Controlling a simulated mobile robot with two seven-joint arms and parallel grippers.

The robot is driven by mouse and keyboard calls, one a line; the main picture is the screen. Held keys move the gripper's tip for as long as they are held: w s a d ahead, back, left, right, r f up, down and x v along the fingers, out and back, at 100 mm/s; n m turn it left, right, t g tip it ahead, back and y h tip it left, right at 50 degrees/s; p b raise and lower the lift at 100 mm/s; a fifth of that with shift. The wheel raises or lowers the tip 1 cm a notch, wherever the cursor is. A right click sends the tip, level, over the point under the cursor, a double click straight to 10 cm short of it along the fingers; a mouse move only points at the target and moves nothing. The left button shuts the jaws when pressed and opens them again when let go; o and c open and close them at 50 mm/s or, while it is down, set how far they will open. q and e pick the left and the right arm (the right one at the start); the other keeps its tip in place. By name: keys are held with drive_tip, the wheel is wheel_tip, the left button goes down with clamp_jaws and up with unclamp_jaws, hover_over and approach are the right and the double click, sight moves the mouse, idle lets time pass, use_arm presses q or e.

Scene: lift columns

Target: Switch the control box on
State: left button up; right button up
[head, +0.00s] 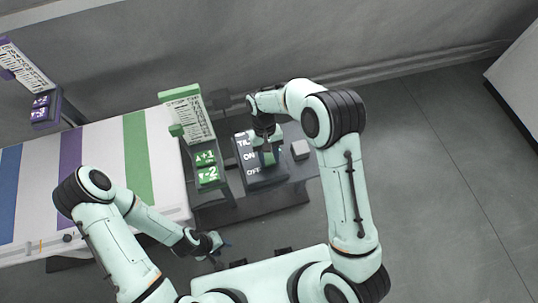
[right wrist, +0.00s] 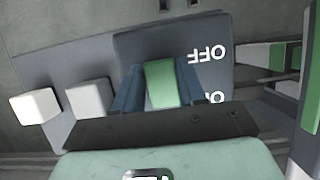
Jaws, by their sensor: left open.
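The control box (head: 248,178) is a dark panel marked ON and OFF on the grey bench in the head view. Its face also shows in the right wrist view (right wrist: 222,72), with the lettering upside down. A green switch handle (right wrist: 162,84) stands on it beside the lettering; it also shows in the head view (head: 269,158). My right gripper (right wrist: 162,90) has its blue fingers on both sides of the handle, seemingly touching it. I cannot tell exactly which mark the handle lines up with. My left gripper (head: 222,246) is open and empty, low in front of the bench.
A green-topped sign (head: 190,112) and a green-buttoned pedestal (head: 207,168) stand left of the box. A light block (head: 300,149) sits to its right. A striped table (head: 100,150) fills the left. Open floor (head: 450,170) lies to the right.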

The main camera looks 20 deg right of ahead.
drive_tip(key=o, duration=0.3)
use_arm(q)
drive_tip(key=w+r+p, duration=0.2)
drive_tip(key=shift+w+r, duration=0.3)
drive_tip(key=shift+w, duration=0.1)
use_arm(e)
drive_tip(key=v, duration=1.3)
drive_tip(key=shift+r, duration=0.2)
drive_tip(key=shift+w, duration=0.1)
